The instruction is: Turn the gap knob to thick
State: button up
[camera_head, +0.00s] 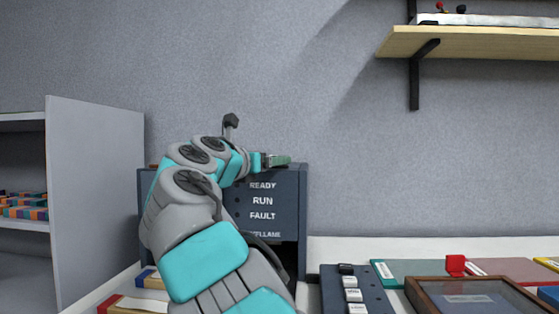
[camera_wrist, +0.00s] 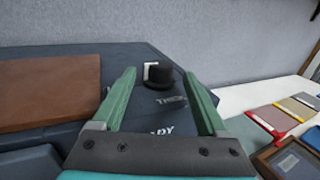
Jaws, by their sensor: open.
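The gap knob (camera_wrist: 160,76) is a short black cylinder on the top of a dark blue-grey machine (camera_head: 290,205). It shows in the wrist view, with a small white mark (camera_wrist: 148,70) at its left side. The printed word THICK (camera_wrist: 171,100) lies just on the near side of it. My gripper (camera_head: 280,160) is over the machine's top in the head view. In the wrist view its two green fingers are open and empty, and the knob appears between their tips. I cannot tell whether they touch it. The knob is not visible in the head view.
A brown panel (camera_wrist: 50,92) lies on the machine's top at left. READY, RUN and FAULT labels (camera_head: 262,201) mark its front. A dark switch box (camera_head: 352,291), colored folders and a wooden-framed case (camera_head: 475,298) are on the table at right. A wall shelf (camera_head: 470,41) is above.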

jog(key=shift+x, duration=2.25)
grip_shut()
